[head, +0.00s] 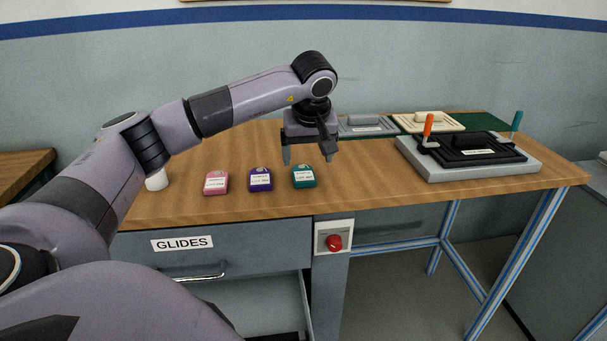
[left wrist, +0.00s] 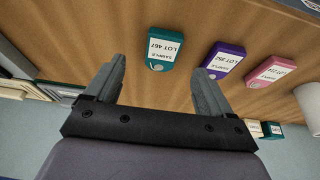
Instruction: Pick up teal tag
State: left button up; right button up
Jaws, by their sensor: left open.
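The teal tag (head: 304,177) lies on the wooden bench top, the rightmost of a row of three tags. It has a white label. In the left wrist view the teal tag (left wrist: 164,48) shows beyond the fingertips, between their lines, with its label reading LOT 467. My left gripper (head: 308,158) is open and empty, pointing down above and slightly behind the teal tag, apart from it. In the left wrist view its two fingers (left wrist: 160,78) are spread wide with bare wood between them. My right gripper is in neither view.
A purple tag (head: 260,180) and a pink tag (head: 216,183) lie left of the teal one, with a white cylinder (head: 157,181) further left. A grey fixture with orange and teal handles (head: 470,158) stands at the right.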

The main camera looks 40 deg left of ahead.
aim_at(303, 173)
pick_arm(q)
jog(key=shift+a, duration=0.5)
jog(key=x, duration=0.6)
jog(key=shift+w+a+f, duration=0.15)
jog(key=shift+w, duration=0.1)
jog(key=c, duration=1.1)
